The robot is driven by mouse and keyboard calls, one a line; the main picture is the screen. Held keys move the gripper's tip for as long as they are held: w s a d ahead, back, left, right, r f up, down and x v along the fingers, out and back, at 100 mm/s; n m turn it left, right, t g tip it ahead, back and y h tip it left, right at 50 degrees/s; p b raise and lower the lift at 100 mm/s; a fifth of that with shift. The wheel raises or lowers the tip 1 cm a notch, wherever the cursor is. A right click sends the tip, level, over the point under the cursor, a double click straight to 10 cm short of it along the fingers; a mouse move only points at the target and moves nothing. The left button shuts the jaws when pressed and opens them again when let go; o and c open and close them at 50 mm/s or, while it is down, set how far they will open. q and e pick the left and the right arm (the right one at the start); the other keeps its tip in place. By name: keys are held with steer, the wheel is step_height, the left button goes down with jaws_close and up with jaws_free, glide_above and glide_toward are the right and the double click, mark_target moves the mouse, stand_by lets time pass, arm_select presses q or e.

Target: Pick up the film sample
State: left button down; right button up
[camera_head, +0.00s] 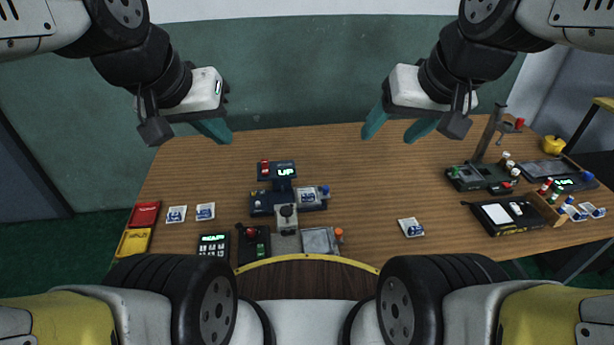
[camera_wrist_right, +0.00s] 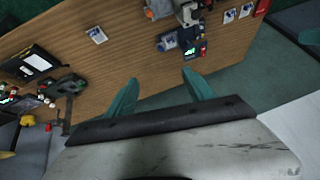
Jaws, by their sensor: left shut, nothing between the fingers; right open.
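Several small white squares with blue print look like film samples. One lies alone on the table (camera_head: 411,227) right of the middle; it also shows in the right wrist view (camera_wrist_right: 97,35). Two more lie side by side at the left, one sample (camera_head: 177,214) and another sample (camera_head: 205,211). Another sample (camera_head: 308,196) sits on the central device. I cannot tell which one the task means. My left gripper (camera_head: 217,131) is shut and empty, above the table's back left edge. My right gripper (camera_head: 396,131) is open and empty, high above the back edge, apart from every sample; its fingers (camera_wrist_right: 160,85) show teal.
The central device (camera_head: 265,203) carries an "UP" display (camera_head: 277,170). A keypad (camera_head: 213,244), red tray (camera_head: 145,214) and yellow tray (camera_head: 134,242) stand left. A stand (camera_head: 487,140), black box (camera_head: 506,216) and small bottles (camera_head: 546,186) crowd the right. The table around the lone sample is clear.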

steer(key=w+a+f+g, duration=0.2)
steer(key=w+a+f, duration=0.15)
steer(key=w, duration=0.65)
steer(key=n+g+h, duration=0.1)
steer(key=g+h, duration=0.1)
steer(key=g, duration=0.2)
glide_above(308, 195)
steer(key=f, duration=2.3)
steer(key=shift+a, duration=0.3)
steer(key=shift+a+f, duration=0.15)
steer(key=shift+f, duration=0.65)
steer(key=f, duration=0.5)
steer(key=d+f, duration=0.1)
steer(key=f, duration=0.1)
steer(key=shift+f, duration=0.15)
jaws_close()
